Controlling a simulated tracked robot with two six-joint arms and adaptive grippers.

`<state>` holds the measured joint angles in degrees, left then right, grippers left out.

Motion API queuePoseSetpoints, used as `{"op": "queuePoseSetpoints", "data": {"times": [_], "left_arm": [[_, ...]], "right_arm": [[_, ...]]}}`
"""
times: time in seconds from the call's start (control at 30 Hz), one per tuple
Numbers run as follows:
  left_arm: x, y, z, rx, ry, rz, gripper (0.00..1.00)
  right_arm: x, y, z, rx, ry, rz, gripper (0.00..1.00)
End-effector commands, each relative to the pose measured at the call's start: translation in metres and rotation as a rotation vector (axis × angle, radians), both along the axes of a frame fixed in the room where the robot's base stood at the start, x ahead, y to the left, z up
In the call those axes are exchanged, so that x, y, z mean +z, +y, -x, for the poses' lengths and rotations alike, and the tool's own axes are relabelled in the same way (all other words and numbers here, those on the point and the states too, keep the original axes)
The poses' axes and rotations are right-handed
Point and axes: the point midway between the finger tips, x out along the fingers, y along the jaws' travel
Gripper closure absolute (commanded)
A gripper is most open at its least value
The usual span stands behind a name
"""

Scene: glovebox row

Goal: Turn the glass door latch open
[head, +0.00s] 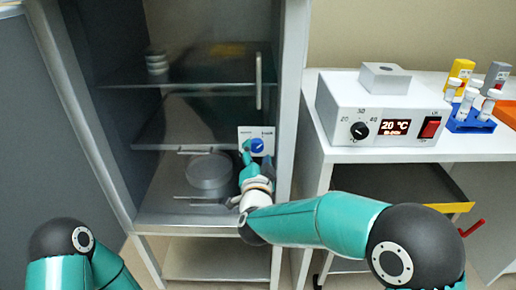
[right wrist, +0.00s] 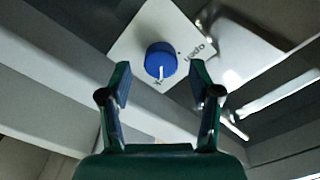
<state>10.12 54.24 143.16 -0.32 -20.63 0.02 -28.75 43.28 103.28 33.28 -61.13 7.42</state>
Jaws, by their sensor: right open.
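The latch is a blue round knob (head: 257,145) on a white plate (head: 242,132) at the right side of the glass-fronted cabinet. In the right wrist view the knob (right wrist: 160,60) has a white pointer mark directed toward the bottom of the picture. Small print on the plate (right wrist: 150,28) is only partly legible. My right gripper (head: 248,150) is open at the plate. In the right wrist view its two fingers (right wrist: 160,72) stand apart on either side below the knob, apparently not touching it. My left gripper is out of view.
The glass door's vertical handle (head: 259,80) is above the plate. Inside the cabinet are shelves (head: 170,82) and a round dish (head: 209,172). To the right, a white table (head: 455,145) carries a heater box (head: 380,108) and a blue tube rack (head: 468,122).

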Motion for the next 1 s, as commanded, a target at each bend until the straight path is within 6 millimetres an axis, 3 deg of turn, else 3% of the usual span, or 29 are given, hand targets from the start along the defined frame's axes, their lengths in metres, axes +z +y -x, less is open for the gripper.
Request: {"op": "queuePoseSetpoints", "data": {"times": [0.23, 0.57, 0.93, 1.0], "left_arm": [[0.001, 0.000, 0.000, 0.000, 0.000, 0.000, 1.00], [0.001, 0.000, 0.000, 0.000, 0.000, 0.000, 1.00], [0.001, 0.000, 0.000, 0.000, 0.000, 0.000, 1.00], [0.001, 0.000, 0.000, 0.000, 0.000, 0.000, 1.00]], "right_arm": [[0.000, 0.000, -0.024, 0.001, -0.001, 0.001, 0.37], [0.000, 0.001, -0.027, 0.002, 0.001, 0.001, 0.37], [0.000, 0.001, -0.027, 0.001, 0.001, 0.001, 0.97], [-0.001, -0.003, -0.027, -0.001, 0.001, 0.001, 0.97]]}}
